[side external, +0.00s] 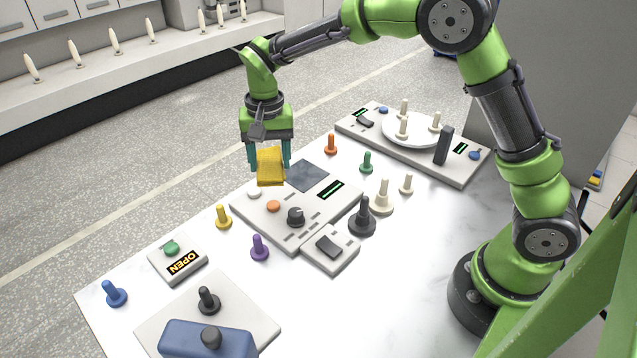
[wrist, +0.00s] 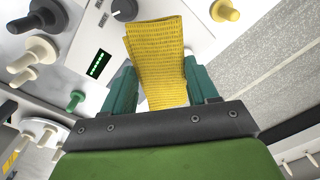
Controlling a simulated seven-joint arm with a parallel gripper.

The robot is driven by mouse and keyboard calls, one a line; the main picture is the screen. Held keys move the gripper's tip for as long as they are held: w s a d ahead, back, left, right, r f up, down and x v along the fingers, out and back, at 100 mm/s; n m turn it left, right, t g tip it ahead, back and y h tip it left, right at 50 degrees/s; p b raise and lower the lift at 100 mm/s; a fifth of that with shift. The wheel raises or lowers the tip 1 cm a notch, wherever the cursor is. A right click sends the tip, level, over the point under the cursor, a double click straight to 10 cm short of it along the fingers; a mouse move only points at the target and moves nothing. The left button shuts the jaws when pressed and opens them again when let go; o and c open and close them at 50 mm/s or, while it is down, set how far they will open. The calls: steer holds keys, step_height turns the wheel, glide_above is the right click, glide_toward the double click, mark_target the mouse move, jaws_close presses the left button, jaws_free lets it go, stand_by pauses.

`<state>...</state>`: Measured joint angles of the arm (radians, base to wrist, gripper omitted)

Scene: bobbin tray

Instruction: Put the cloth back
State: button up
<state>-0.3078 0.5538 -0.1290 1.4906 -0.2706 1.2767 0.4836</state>
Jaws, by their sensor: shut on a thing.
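A yellow cloth (side external: 270,167) hangs between the fingers of my gripper (side external: 269,160), above the far left part of a grey control panel. In the wrist view the same cloth (wrist: 158,60) shows a woven texture and sits between the two teal fingers (wrist: 163,88). My gripper is shut on it. The cloth appears held clear of the panel; its lower edge hangs near a dark square pad (side external: 307,175) on the panel. I cannot tell which spot on the table the cloth came from.
The control panel (side external: 262,222) has a knob, buttons and a green display. Several coloured pegs, such as a yellow one (side external: 223,217) and an orange one (side external: 331,144), stand around it. A panel with a white round plate (side external: 390,130) is behind right. A blue block (side external: 190,340) is at front.

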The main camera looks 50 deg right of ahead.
steer(key=s+a+n, duration=0.2)
steer(key=s+a, duration=0.4)
steer(key=a, duration=0.2)
steer(key=n, duration=0.2)
glide_above(310, 305)
step_height(310, 305, down, 3)
steer(key=shift+m, duration=0.4)
step_height(310, 305, down, 8)
steer(key=shift+f, duration=0.3)
steer(key=shift+f, duration=0.1)
steer(key=o, duration=1)
